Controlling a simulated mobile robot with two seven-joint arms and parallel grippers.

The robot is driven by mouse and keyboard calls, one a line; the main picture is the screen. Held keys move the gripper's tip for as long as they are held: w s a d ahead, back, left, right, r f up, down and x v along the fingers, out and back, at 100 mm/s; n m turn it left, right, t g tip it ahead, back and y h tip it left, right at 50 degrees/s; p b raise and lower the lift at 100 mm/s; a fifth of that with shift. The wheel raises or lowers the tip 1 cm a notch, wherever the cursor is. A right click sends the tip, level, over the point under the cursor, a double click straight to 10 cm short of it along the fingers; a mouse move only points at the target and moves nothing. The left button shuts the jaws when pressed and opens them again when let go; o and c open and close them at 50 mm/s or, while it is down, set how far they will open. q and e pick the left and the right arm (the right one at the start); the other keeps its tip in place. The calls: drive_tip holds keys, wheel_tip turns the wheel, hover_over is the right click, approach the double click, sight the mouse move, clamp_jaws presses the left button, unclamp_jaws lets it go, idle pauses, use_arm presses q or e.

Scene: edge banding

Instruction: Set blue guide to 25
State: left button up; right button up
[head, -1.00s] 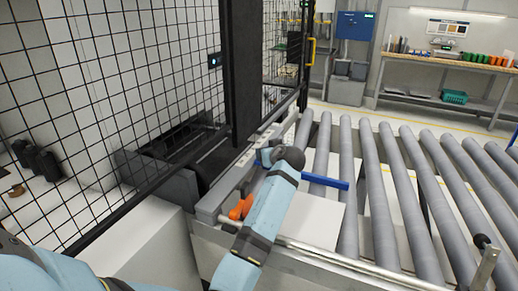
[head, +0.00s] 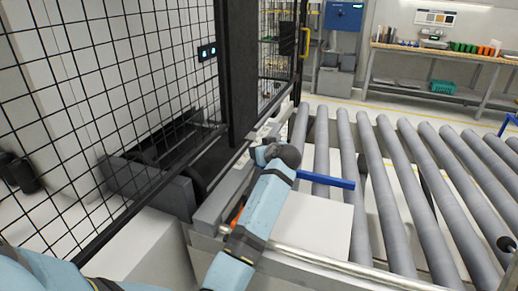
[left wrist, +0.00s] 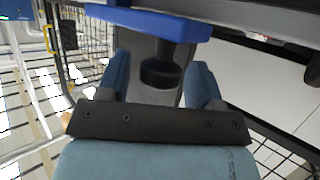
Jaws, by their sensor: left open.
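The blue guide (head: 325,180) is a straight bar over the rollers, just right of my left wrist in the head view. In the left wrist view the blue guide (left wrist: 150,22) crosses the top, with a dark round knob (left wrist: 160,73) below it. My left gripper (left wrist: 160,85) is open, its two blue fingers on either side of the knob; I cannot tell whether they touch it. In the head view my left gripper (head: 262,152) is mostly hidden by its wrist. No scale number is readable. My right gripper is not in view.
Grey rollers (head: 375,195) fill the right side, with a white panel (head: 310,225) beneath the guide. A black mesh fence (head: 100,90) and dark post (head: 235,75) stand left. An orange part (head: 237,215) is mostly behind my arm. A workbench (head: 440,52) stands at the back.

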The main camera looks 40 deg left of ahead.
use_arm(q)
drive_tip(key=shift+w+a, duration=0.1)
clamp_jaws()
drive_tip(key=s, duration=0.2)
drive_tip(key=s+d+p, duration=0.1)
drive_tip(key=s, duration=0.2)
drive_tip(key=shift+d, duration=0.2)
unclamp_jaws()
